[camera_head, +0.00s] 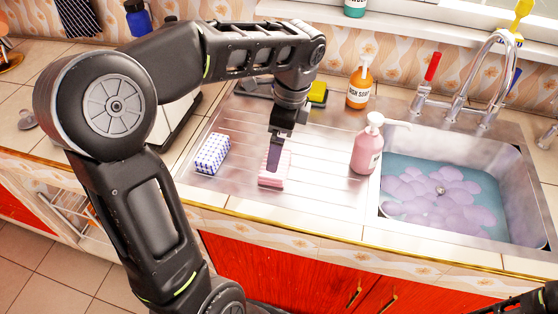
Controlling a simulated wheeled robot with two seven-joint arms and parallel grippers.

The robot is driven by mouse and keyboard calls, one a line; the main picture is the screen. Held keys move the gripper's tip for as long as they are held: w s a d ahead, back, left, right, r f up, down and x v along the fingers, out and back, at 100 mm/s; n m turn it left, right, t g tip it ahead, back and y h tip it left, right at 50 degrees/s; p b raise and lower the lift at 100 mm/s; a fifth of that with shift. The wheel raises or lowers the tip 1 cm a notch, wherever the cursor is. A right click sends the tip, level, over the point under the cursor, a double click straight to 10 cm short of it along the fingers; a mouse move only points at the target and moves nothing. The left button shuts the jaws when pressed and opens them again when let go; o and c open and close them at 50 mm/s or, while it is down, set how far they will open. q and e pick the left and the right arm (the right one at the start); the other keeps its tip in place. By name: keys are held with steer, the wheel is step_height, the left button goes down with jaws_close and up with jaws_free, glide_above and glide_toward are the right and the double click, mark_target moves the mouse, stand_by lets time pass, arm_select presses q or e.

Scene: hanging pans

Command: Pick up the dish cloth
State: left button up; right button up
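A pink folded cloth or sponge-like block (282,170) lies on the ribbed steel drainboard. A blue-and-white checked block (212,154), perhaps a folded cloth, lies to its left. I cannot tell which of the two is the dish cloth. My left gripper (274,158) points down over the pink one, its dark finger covering part of it. From this angle I cannot tell whether it touches it or how far it is open. A dark part of my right arm, perhaps its gripper (522,303), shows at the bottom right corner, mostly cut off.
A pink soap bottle (367,146) stands right of the pink block, beside the sink basin (515,190) of soapy water. An orange soap bottle (359,86) and a yellow sponge (318,93) are behind. The tap (465,90) rises behind the basin. The drainboard's front is clear.

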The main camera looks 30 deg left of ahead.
arm_select(q)
steer(key=shift+a+f, duration=0.2)
steer(key=shift+f, duration=1.1)
steer(key=shift+s+a+f+p, duration=0.1)
steer(key=shift+a+f+p, duration=0.1)
steer(key=shift+f, duration=1.1)
steer(key=shift+a+f+p, duration=0.2)
steer(key=shift+f, duration=1.1)
steer(key=c, duration=1.1)
